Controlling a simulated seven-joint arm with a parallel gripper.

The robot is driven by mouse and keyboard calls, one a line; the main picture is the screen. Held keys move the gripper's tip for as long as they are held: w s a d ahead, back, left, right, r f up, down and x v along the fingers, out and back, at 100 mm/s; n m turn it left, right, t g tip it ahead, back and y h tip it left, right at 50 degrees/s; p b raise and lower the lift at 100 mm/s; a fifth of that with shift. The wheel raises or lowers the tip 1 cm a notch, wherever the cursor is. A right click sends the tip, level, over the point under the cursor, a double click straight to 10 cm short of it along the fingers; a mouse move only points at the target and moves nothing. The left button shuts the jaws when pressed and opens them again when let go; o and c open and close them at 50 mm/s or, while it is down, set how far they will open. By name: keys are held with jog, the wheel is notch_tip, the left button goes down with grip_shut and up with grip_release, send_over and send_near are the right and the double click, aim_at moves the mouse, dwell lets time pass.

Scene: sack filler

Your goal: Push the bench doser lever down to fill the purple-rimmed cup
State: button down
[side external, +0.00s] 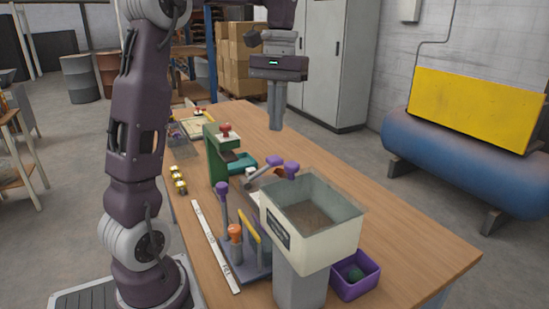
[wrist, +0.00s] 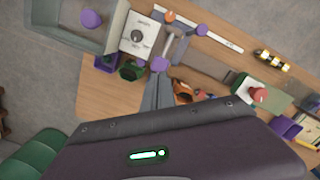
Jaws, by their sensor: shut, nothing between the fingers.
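My gripper (side external: 275,126) is shut and empty, pointing down in the air above the bench. In the wrist view its fingertips (wrist: 160,78) show just below a purple knob (wrist: 160,64) at the end of a grey lever. In the side view this purple knob (side external: 291,167) is lower than the fingertips, with a gap between them. The lever runs beside the cream hopper (side external: 348,240). A second lever with a purple knob (side external: 221,187) stands left of the hopper. I cannot clearly make out a purple-rimmed cup; a purple bin (side external: 350,291) holds something green.
A green stand with a red knob (side external: 225,129) is farther back on the bench (side external: 420,250). Several yellow-and-black items (side external: 180,181) line the left edge. The bench's right side is mostly clear.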

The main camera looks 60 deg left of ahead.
jog(key=shift+s+d+f, duration=0.1)
jog(key=shift+s+f, duration=0.05)
jog(key=shift+f, duration=1.3)
jog(key=shift+s+d+f, duration=0.1)
jog(key=shift+f, duration=1.3)
notch_tip(320, 180, down, 3)
jog(key=shift+f, duration=0.2)
jog(key=shift+w+a+r, duration=0.35)
jog(key=shift+w+a, duration=0.1)
jog(key=shift+w, duration=0.2)
jog(key=shift+w+a+r, duration=0.3)
jog(key=shift+w+a, duration=0.15)
jog(key=shift+w, duration=0.15)
notch_tip(320, 180, up, 7)
send_over(275, 157)
jog(key=w+a, duration=0.2)
jog(key=w, duration=0.1)
jog(key=shift+a, duration=0.1)
